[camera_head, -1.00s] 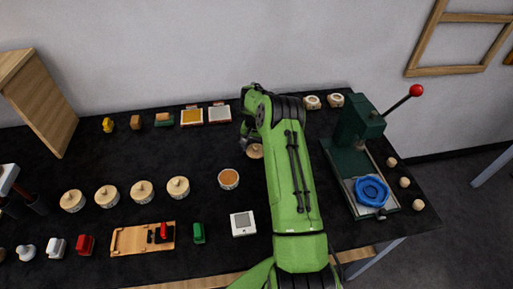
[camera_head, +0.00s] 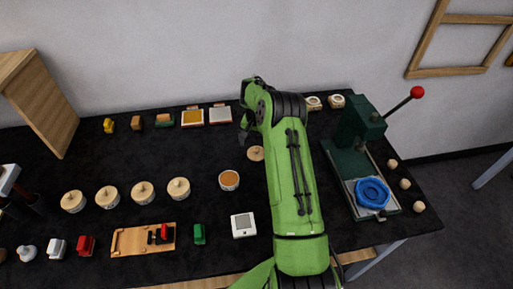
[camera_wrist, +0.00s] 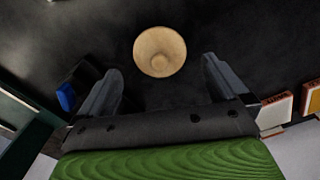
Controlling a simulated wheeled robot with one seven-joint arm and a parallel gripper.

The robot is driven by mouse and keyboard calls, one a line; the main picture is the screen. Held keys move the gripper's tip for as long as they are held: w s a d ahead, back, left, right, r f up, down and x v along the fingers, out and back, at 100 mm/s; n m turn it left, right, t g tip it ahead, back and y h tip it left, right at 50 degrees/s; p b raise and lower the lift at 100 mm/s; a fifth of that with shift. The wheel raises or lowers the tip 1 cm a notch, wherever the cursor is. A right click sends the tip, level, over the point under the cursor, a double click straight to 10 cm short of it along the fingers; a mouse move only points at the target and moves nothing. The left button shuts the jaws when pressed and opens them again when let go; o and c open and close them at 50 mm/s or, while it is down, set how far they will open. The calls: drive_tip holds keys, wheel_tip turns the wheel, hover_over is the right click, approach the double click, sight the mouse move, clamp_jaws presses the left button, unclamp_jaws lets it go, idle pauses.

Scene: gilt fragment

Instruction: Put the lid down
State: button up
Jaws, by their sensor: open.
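A round, pale wooden lid with a small knob (camera_wrist: 160,52) lies on the black table. In the head view the lid (camera_head: 256,153) is just left of my green arm, partly covered by it. In the wrist view my gripper (camera_wrist: 162,85) is open, its two fingers apart and empty, with the lid beyond and between the fingertips. In the head view the gripper (camera_head: 243,130) is mostly hidden behind the arm. An open round pot with orange-brown contents (camera_head: 229,180) stands to the lid's lower left.
Several lidded pots (camera_head: 142,192) stand in a row at left. A green press (camera_head: 360,130) with a red-knobbed lever and a blue ring (camera_head: 372,192) stands at right. A white square device (camera_head: 243,225) is near the front edge. Small trays (camera_head: 192,117) line the back.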

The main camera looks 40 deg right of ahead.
sight(256, 148)
drive_tip(key=s+a+r+n+t+h, duration=0.1)
drive_tip(key=a+r, duration=0.2)
drive_tip(key=r, duration=0.7)
drive_tip(key=s+a+r+n, duration=0.15)
drive_tip(key=a+r, duration=0.25)
drive_tip(key=r, duration=0.5)
drive_tip(key=s+a+r+n+t, duration=0.1)
drive_tip(key=s+a+r+n, duration=0.1)
drive_tip(key=s+a+r, duration=0.5)
drive_tip(key=s+a+n+t, duration=0.1)
drive_tip(key=s+a, duration=0.2)
drive_tip(key=s, duration=0.4)
drive_tip(key=s+a+n+t, duration=0.1)
drive_tip(key=s+a+n, duration=0.1)
drive_tip(key=s, duration=0.5)
drive_tip(key=s+a+n+t+y, duration=0.1)
drive_tip(key=s+a+n, duration=0.1)
drive_tip(key=s+a, duration=0.2)
drive_tip(key=s, duration=0.3)
drive_tip(key=shift+a+r+t, duration=0.15)
drive_tip(key=shift+a+t, duration=0.1)
drive_tip(key=shift+t, duration=0.05)
